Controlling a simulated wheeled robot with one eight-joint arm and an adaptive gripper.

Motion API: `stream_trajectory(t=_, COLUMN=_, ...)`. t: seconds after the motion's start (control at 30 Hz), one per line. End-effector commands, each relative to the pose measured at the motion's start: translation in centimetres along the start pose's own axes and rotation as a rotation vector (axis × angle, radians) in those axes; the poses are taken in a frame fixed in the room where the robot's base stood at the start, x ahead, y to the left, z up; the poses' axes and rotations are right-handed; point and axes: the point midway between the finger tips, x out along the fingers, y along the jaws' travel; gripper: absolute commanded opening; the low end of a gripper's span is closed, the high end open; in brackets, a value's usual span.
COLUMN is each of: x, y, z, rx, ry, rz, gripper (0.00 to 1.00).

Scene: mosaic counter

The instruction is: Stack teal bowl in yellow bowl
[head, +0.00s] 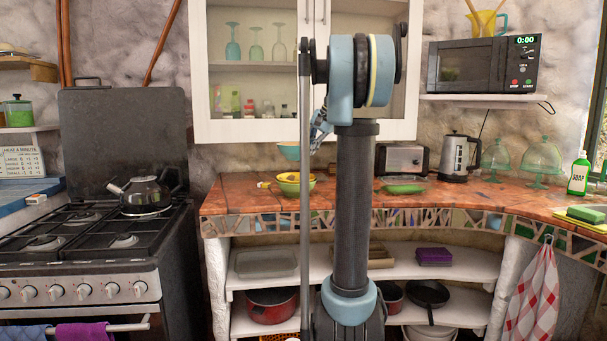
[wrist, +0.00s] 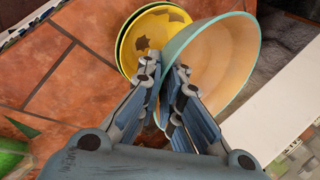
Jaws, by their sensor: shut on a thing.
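The teal bowl has a teal rim and a cream inside (wrist: 225,60). In the head view the teal bowl (head: 289,151) hangs in the air above the counter. My gripper (wrist: 165,75) is shut on its rim and wall, and the bowl is tilted in the wrist view. The yellow bowl (wrist: 142,42), with dark star-like marks inside, lies partly behind the teal bowl's rim in the wrist view. In the head view the yellow bowl (head: 293,188) sits on the counter below the teal bowl. My gripper (head: 318,133) is partly hidden by my arm in the head view.
The mosaic counter (head: 235,200) has a clear patch left of the bowls. A green item in a clear dish (head: 404,186), a toaster (head: 402,158) and a kettle (head: 456,156) stand to the right. The wall cabinet (head: 240,130) hangs above; the stove (head: 100,240) is at left.

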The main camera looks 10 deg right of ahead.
Motion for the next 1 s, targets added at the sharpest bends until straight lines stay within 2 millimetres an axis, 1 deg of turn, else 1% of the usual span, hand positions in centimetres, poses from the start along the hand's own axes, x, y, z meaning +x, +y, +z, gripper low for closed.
stream_trajectory(t=0.03, x=0.8, y=0.5, z=0.0, rx=0.001, ry=0.001, rz=0.000, gripper=0.00)
stream_trajectory(t=0.13, x=2.0, y=1.2, z=0.0, rx=0.001, ry=0.001, rz=0.000, gripper=0.00)
stream_trajectory(t=0.37, x=3.2, y=2.0, z=-0.1, rx=0.002, ry=0.001, rz=0.000, gripper=0.00)
stream_trajectory(t=0.63, x=6.1, y=3.6, z=-0.1, rx=0.003, ry=0.001, rz=0.000, gripper=0.00)
stream_trajectory(t=0.73, x=6.5, y=3.9, z=-0.1, rx=0.002, ry=0.001, rz=0.000, gripper=0.00)
stream_trajectory(t=1.0, x=6.5, y=3.9, z=-0.1, rx=0.002, ry=0.001, rz=0.000, gripper=0.00)
